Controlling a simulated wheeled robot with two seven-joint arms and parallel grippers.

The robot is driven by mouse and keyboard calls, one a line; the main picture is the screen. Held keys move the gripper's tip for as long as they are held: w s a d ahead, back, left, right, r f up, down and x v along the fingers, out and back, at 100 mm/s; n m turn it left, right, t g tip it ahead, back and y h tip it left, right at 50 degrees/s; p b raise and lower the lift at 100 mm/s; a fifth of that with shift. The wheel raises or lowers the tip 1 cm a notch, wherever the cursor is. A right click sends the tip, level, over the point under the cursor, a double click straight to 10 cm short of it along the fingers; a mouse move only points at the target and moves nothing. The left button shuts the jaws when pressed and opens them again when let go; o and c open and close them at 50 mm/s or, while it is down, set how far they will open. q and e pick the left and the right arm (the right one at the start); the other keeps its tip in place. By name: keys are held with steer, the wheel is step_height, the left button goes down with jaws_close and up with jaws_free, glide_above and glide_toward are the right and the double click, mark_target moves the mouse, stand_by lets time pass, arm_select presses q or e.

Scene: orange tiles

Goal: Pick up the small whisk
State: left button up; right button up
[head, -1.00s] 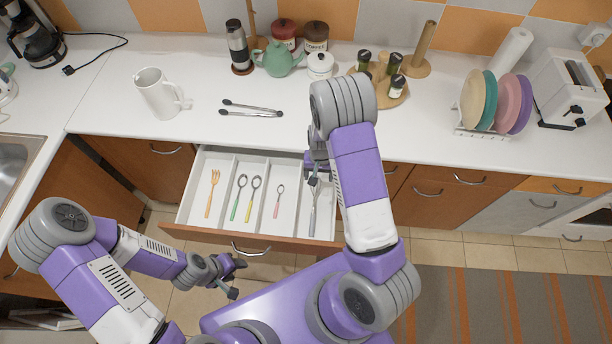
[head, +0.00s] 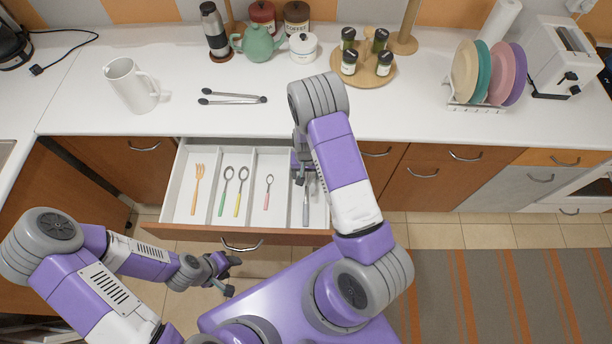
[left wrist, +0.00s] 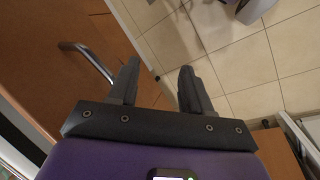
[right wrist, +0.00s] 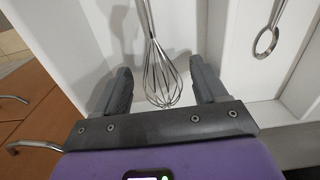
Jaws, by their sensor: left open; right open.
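The small whisk (head: 306,205) lies in the rightmost compartment of the open white drawer (head: 188,146); its grey handle shows in the head view. In the right wrist view the whisk's wire loops (right wrist: 158,78) lie between the two fingers of my right gripper (right wrist: 158,70), with gaps on both sides. My right gripper (head: 301,178) is open above that compartment, hiding the wire end in the head view. My left gripper (head: 230,274) is open and empty in front of the drawer, low over the floor; its fingers (left wrist: 160,68) show nothing between them.
A fork (head: 198,188) and several spoons (head: 242,190) lie in the other compartments. Thin dividers stand between them. Tongs (head: 232,98), a white pitcher (head: 130,88) and a teapot (head: 258,44) are on the counter (head: 190,118) behind the drawer.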

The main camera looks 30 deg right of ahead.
steer(key=shift+f, duration=0.75)
steer(key=c, duration=0.8)
steer(key=shift+o, duration=0.2)
steer(key=shift+r, duration=0.1)
